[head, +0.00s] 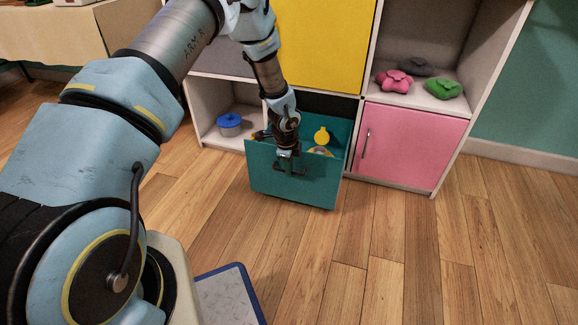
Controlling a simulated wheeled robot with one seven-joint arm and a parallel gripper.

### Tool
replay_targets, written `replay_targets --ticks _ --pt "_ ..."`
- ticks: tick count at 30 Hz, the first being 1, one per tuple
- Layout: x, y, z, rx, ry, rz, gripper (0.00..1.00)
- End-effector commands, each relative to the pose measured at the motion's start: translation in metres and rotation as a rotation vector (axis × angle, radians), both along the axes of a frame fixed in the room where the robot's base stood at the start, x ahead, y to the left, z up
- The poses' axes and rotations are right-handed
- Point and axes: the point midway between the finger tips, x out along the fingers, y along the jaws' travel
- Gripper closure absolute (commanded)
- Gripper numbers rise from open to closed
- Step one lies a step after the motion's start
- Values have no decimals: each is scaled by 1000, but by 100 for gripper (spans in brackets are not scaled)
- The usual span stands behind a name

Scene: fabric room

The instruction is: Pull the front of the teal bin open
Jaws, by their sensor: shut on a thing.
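The teal bin (322,190) is pulled out from the bottom of the white shelf unit, below the yellow door. Its front panel stands forward of the shelf and its inside shows from above. Yellow items (321,136) lie inside it; my arm hides part of the inside. My gripper (290,170) is at the upper front of the bin and is shut on it, at what looks like a dark handle. The exact grip is small and partly hidden.
A pink door (408,147) with a metal handle is shut to the right. Pink (394,81) and green (443,88) soft items lie on the shelf above it. The wooden floor in front is clear.

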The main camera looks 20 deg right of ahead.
Motion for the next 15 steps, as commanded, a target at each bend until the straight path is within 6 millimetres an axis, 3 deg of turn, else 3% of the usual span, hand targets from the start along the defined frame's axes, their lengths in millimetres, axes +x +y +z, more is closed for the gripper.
replay_targets --ticks 11,12,15 --pt "0 0 0 0 0 0 100" --pt "0 0 0 0 0 0 81" --pt "0 0 0 1 1 0 70"
